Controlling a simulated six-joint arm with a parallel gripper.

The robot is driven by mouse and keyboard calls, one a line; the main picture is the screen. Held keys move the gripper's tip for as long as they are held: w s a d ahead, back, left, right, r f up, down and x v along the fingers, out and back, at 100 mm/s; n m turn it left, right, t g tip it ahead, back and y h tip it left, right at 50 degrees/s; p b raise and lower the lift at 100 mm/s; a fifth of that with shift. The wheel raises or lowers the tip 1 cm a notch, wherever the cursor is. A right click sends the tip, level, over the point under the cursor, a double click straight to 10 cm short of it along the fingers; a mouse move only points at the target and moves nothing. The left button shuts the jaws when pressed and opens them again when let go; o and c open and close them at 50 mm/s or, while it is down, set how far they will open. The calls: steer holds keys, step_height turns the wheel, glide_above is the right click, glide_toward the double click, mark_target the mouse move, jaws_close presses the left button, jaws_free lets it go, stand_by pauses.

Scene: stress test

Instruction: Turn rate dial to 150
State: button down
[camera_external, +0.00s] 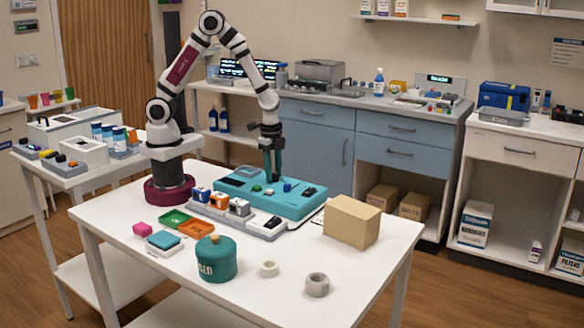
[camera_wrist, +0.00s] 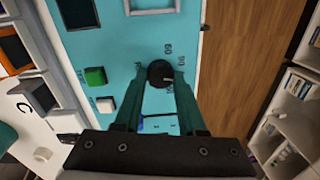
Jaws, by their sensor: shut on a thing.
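The teal panel (camera_external: 290,205) lies on the white table. In the wrist view its face (camera_wrist: 130,50) carries a round black dial (camera_wrist: 158,70) with a pale pointer mark on its right side. Small dark numbers stand around the dial, but they are too blurred to read surely. My gripper (camera_wrist: 163,76) has its two green fingers on either side of the dial, shut on it.
A green button (camera_wrist: 95,76) and a white button (camera_wrist: 105,105) sit left of the dial. A row of small boxes (camera_external: 239,206) lines the panel's near side. A cardboard box (camera_external: 352,222) stands to the right. A teal canister (camera_external: 216,262) stands in front.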

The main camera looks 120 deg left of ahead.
steer(key=m, duration=0.4)
steer(key=shift+m, duration=2.7)
steer(key=shift+t, duration=0.3)
steer(key=shift+c, duration=2.4)
jaws_free()
steer(key=shift+s, duration=0.1)
step_height(320, 180, up, 16)
steer(key=shift+s+d, duration=0.2)
steer(key=shift+s, duration=0.1)
steer(key=shift+f, duration=0.1)
